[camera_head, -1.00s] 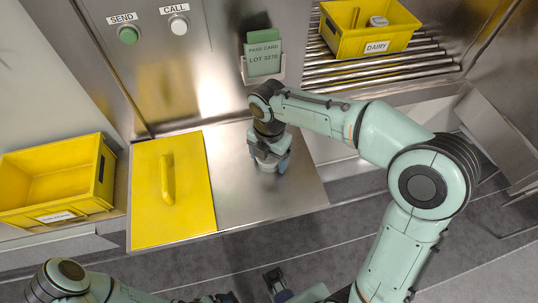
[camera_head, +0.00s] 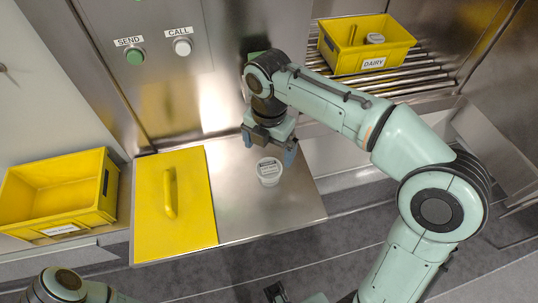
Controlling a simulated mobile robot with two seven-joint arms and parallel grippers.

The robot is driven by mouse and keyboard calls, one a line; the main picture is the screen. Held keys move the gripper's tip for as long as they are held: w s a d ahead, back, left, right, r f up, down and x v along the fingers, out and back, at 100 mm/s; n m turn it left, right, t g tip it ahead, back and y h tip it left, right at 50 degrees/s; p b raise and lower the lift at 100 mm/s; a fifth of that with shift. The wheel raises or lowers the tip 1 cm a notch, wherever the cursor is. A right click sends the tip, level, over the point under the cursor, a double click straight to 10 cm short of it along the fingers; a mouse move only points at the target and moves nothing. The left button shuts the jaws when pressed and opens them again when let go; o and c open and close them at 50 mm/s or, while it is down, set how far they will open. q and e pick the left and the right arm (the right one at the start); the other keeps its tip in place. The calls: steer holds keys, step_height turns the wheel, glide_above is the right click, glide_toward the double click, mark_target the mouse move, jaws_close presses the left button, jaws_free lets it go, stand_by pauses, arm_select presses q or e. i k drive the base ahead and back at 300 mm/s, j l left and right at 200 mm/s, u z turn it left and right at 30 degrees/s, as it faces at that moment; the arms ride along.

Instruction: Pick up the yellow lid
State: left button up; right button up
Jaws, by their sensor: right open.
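The yellow lid (camera_head: 187,204) lies flat on the left part of the steel counter, with its raised handle (camera_head: 170,193) on top. My right gripper (camera_head: 268,157) is open and empty over the counter, to the right of the lid and apart from it. A small white tub (camera_head: 269,171) with a labelled top stands on the counter just below my right gripper in the picture. My left arm shows at the bottom left corner; its gripper cannot be made out.
An empty yellow crate (camera_head: 60,225) stands left of the lid. A yellow crate labelled DAIRY (camera_head: 374,64) with a white tub inside sits on the rollers (camera_head: 410,82) at the back right. SEND (camera_head: 135,56) and CALL (camera_head: 182,47) buttons are on the back wall. The counter's right part is mostly clear.

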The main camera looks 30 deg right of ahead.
mark_target(174, 213)
steer(key=k, duration=1)
